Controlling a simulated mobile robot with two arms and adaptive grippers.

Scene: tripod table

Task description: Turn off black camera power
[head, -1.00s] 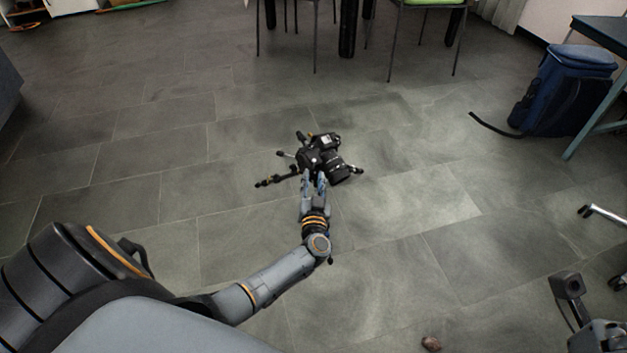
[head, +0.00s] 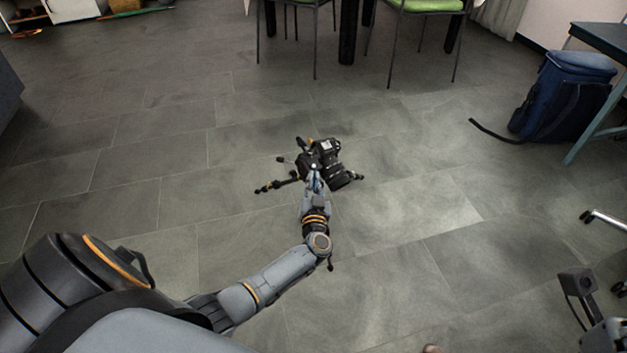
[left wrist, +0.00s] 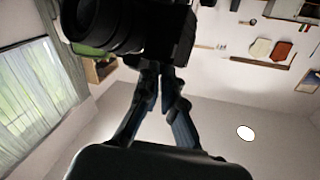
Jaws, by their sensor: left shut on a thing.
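The black camera (head: 333,173) sits on a small black tripod (head: 275,185) with spread legs, low over the grey tiled floor. My left gripper (head: 315,181) reaches it from the near side, its fingers shut at the camera's near side. In the left wrist view, the camera's lens (left wrist: 98,24) and dark body (left wrist: 168,35) fill the top, and the fingers (left wrist: 167,85) come together just under the body. The exact part between the fingertips is too dark to tell. No power switch can be made out.
Chairs with a green seat (head: 432,5) and dark table legs (head: 349,35) stand at the back. A blue backpack (head: 563,95) stands at the right beside a desk leg (head: 598,125). The floor around the tripod is clear.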

